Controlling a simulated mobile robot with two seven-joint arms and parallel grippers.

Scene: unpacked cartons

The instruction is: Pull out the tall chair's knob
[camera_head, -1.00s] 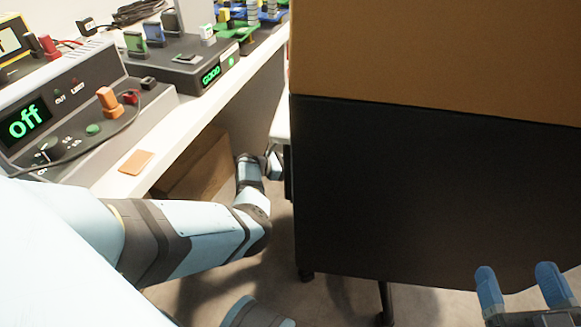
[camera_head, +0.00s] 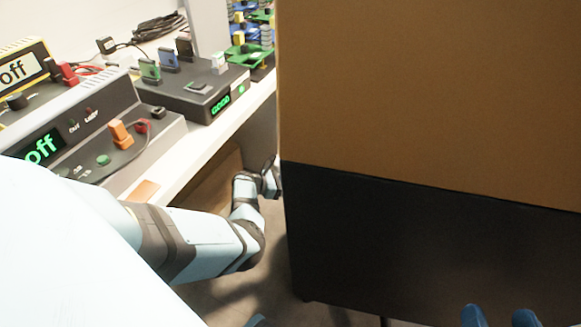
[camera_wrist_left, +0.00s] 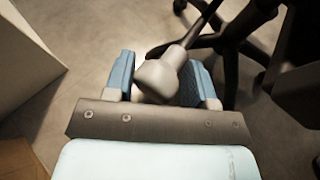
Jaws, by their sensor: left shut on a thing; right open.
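The tall chair's back (camera_head: 430,100), tan above and black below, fills the right half of the head view. In the left wrist view, my left gripper (camera_wrist_left: 165,82) is shut on a grey knob (camera_wrist_left: 160,78) at the end of a thin lever, which runs up toward the chair's underside. In the head view, my left arm reaches in behind the chair's left edge, and its gripper is hidden there. My right gripper (camera_head: 500,316) shows only as two blue fingertips at the bottom edge, apart and with nothing seen between them.
A white workbench (camera_head: 230,125) on the left carries grey instrument boxes (camera_head: 190,90), cables and small coloured parts. A brown carton (camera_head: 215,185) is under the bench. Black chair legs (camera_wrist_left: 225,45) stand on the floor by my left gripper.

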